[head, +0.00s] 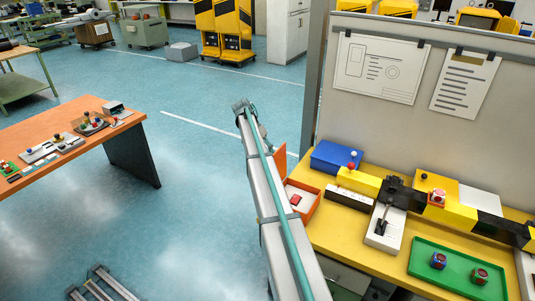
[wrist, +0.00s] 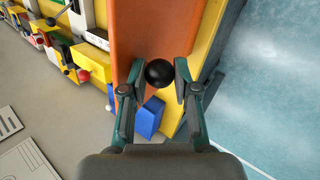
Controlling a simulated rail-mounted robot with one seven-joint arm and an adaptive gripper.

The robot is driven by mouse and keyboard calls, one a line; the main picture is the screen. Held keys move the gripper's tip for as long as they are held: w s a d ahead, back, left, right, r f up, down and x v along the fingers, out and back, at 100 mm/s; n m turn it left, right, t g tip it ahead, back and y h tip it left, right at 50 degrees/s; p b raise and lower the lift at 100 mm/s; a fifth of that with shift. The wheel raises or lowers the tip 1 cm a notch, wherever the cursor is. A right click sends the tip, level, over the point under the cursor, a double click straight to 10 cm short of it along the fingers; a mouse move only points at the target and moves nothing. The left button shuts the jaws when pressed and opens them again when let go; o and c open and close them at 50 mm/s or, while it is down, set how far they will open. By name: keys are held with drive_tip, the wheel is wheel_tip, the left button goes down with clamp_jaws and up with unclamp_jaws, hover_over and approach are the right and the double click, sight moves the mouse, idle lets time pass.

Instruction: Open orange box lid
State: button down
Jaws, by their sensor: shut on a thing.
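The orange box (head: 302,205) stands at the left end of the yellow table, and a small red item (head: 296,199) shows inside it. Its orange lid (head: 280,164) stands raised at the box's left side, partly hidden behind my arm. In the wrist view the orange lid (wrist: 155,30) fills the upper middle. A round black knob (wrist: 159,72) sits between the two fingertips of my gripper (wrist: 158,80), which is shut on it. In the head view my arm hides the gripper and knob.
A blue box (head: 335,157) stands behind the orange box, and it also shows just below the fingers in the wrist view (wrist: 150,118). A yellow and black bar (head: 460,215) crosses the table. A green tray (head: 440,287) holds two small cubes. Open floor lies left of the table.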

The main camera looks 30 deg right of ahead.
drive_tip(key=c, duration=0.9)
unclamp_jaws()
drive_tip(key=shift+s+a+f, duration=0.2)
drive_tip(key=shift+f, duration=0.4)
drive_tip(key=shift+o, duration=0.2)
drive_tip(key=shift+w, duration=0.1)
drive_tip(key=shift+w+d+r, duration=0.15)
drive_tip(key=shift+r, duration=0.1)
